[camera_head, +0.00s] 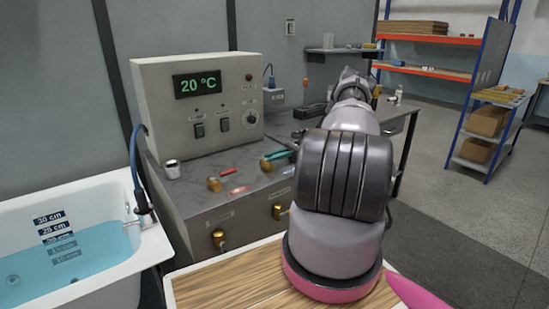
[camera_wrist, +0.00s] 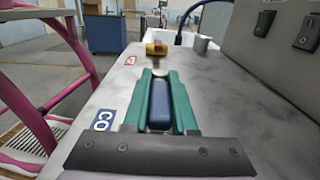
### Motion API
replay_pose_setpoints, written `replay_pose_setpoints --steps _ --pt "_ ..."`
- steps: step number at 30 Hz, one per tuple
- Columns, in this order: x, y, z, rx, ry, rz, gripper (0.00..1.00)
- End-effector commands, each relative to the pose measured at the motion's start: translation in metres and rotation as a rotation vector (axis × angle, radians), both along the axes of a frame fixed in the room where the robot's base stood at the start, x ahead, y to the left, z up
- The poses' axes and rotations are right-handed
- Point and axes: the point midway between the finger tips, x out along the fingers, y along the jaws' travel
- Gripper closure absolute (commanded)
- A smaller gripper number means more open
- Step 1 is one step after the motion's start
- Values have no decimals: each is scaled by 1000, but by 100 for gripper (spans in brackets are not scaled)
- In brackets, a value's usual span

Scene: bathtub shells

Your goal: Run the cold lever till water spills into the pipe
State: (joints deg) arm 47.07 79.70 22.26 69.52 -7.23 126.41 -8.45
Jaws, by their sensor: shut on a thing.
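The cold lever, with a blue handle (camera_wrist: 160,103), lies between the two green fingers of my gripper (camera_wrist: 159,76) in the wrist view. The fingers are shut on it. In the head view my gripper (camera_head: 277,157) reaches down to the counter, and its fingers partly hide the lever's brass base (camera_head: 265,164). A blue label starting "CO" (camera_wrist: 104,120) lies beside it. The white bathtub (camera_head: 93,182) holds blue water (camera_head: 75,263), with its surface near the middle of the depth labels (camera_head: 61,238). A small spout (camera_head: 132,223) is at the tub's right end. I cannot make out the pipe.
A second lever (camera_head: 222,179) with a red handle and red label (camera_head: 238,190) is left of my gripper. A control box (camera_head: 197,105) reading 20 °C stands behind. A metal cup (camera_head: 173,170) sits by the box. Two brass knobs (camera_head: 219,240) are on the counter's front.

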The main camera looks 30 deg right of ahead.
Motion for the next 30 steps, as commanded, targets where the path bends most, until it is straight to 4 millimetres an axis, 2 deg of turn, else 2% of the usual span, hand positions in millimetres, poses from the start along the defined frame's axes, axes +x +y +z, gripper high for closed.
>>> replay_pose_setpoints --steps 18,19,21,30 --pt "1 4 0 5 1 48 100" --pt "1 4 0 5 1 48 71" --pt "1 4 0 5 1 48 45" --pt "1 2 0 3 0 44 45"
